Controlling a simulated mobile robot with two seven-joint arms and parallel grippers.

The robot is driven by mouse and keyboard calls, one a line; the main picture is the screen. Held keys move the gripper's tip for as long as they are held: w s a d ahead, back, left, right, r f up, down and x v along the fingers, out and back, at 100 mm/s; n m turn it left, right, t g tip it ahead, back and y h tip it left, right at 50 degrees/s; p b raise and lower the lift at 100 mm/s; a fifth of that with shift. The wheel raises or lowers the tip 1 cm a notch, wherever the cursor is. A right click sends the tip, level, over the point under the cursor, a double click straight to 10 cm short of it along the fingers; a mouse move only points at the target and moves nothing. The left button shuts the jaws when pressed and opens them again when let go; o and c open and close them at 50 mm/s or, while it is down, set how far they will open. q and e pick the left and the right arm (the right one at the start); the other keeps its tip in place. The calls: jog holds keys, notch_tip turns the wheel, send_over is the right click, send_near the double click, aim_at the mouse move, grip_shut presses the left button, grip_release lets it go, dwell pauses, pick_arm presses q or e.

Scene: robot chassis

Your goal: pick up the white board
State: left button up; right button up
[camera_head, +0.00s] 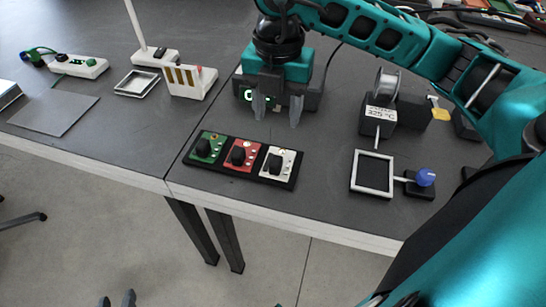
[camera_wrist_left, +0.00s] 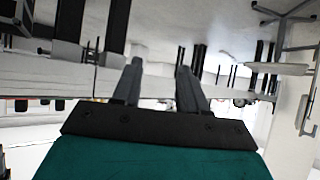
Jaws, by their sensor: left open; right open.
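The white board (camera_head: 288,163) lies in the right slot of a black holder (camera_head: 231,175) on the dark table. It has a black knob-like part. A red board (camera_head: 243,158) and a green board (camera_head: 207,148) lie to its left in the same holder. My right gripper (camera_head: 277,110) is open and empty, pointing down above the table just behind the white board, apart from it. My left gripper (camera_head: 117,300) shows only its fingertips at the bottom edge, low over the floor and away from the table. The left wrist view shows it open and empty (camera_wrist_left: 158,88).
A black device with a green display (camera_head: 248,94) stands behind my right gripper. A white square frame (camera_head: 372,174) with a blue knob (camera_head: 426,177) and a spool device (camera_head: 377,114) are at right. A white slotted unit (camera_head: 188,82) and a grey plate (camera_head: 54,112) are left.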

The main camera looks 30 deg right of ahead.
aim_at(277, 156)
jog(key=f, duration=0.4)
jog(key=f+b, duration=0.1)
jog(key=f, duration=0.7)
jog(key=shift+s+a+f+b, duration=0.1)
jog(key=shift+s+b, duration=0.15)
jog(key=shift+b, duration=0.05)
jog(key=shift+c, duration=0.3)
grip_shut()
